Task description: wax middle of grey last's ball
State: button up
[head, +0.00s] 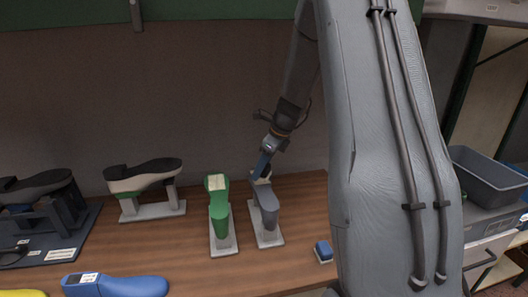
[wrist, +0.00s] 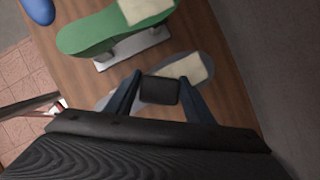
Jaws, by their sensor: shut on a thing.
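The grey last (head: 266,197) stands on a pale base at the middle of the table. It has a cream patch at its far end, and it also shows below my gripper in the wrist view (wrist: 205,60). My gripper (head: 262,172) is over the far part of the grey last, pointing down. In the wrist view its blue fingers (wrist: 159,92) are shut on a dark block (wrist: 160,90). The block covers the middle of the grey last there. I cannot tell whether the block touches the last.
A green last (head: 219,205) with a cream patch stands close on the left. A blue last (head: 118,287) lies at the front left, and a black-soled shoe form (head: 143,175) stands behind. A small blue block (head: 323,249) is right of the grey last. A grey bin (head: 487,180) is far right.

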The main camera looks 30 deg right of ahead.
notch_tip(320, 180, up, 3)
jog(key=shift+f+p, duration=0.15)
jog(key=shift+p, duration=0.75)
jog(key=shift+r, duration=0.95)
